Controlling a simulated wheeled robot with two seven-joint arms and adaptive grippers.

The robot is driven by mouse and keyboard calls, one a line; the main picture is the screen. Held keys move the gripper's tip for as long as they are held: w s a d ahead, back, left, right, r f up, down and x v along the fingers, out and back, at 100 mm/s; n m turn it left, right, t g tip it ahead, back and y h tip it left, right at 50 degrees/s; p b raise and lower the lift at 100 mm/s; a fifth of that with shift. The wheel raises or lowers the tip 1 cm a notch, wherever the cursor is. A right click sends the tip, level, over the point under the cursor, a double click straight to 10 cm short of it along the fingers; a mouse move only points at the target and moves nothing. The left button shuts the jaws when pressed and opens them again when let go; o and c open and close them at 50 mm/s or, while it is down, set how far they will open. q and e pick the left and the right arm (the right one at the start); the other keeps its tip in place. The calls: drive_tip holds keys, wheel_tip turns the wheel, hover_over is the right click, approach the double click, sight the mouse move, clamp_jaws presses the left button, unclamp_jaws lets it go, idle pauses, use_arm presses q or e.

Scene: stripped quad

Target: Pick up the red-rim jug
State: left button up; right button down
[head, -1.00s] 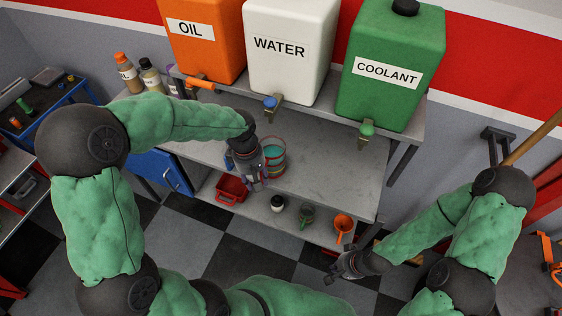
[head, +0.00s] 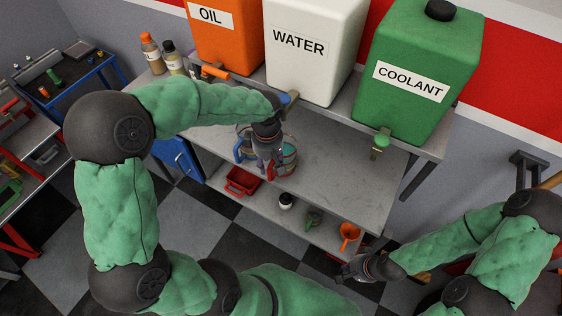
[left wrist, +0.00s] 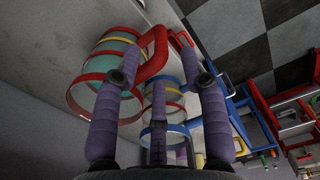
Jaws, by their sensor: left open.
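The red-rim jug (head: 290,160) stands on the grey bench's middle shelf, partly hidden behind my left gripper (head: 268,172). In the left wrist view, the red-rim jug (left wrist: 78,95) is clear, with a red rim, yellow band and thick red handle (left wrist: 158,62). The left gripper (left wrist: 157,58) is open, its fingers on either side of that handle; I cannot tell whether they touch it. A blue-rim jug (head: 241,151) stands just to the left, also partly hidden. My right gripper (head: 352,272) hangs low at the right, beyond the bench's front; its jaws are too small to read.
Orange oil (head: 222,50), white water (head: 305,70) and green coolant (head: 412,85) tanks stand above, with taps overhanging the shelf. A red tray (head: 241,182), a small bottle (head: 286,201) and green and orange funnels (head: 348,233) are below. The shelf's right side is clear.

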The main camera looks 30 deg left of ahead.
use_arm(q)
drive_tip(key=shift+s+f+b, duration=0.15)
drive_tip(key=shift+f+b, duration=0.6)
drive_tip(key=shift+f, duration=1.95)
drive_tip(key=shift+r, duration=0.1)
clamp_jaws()
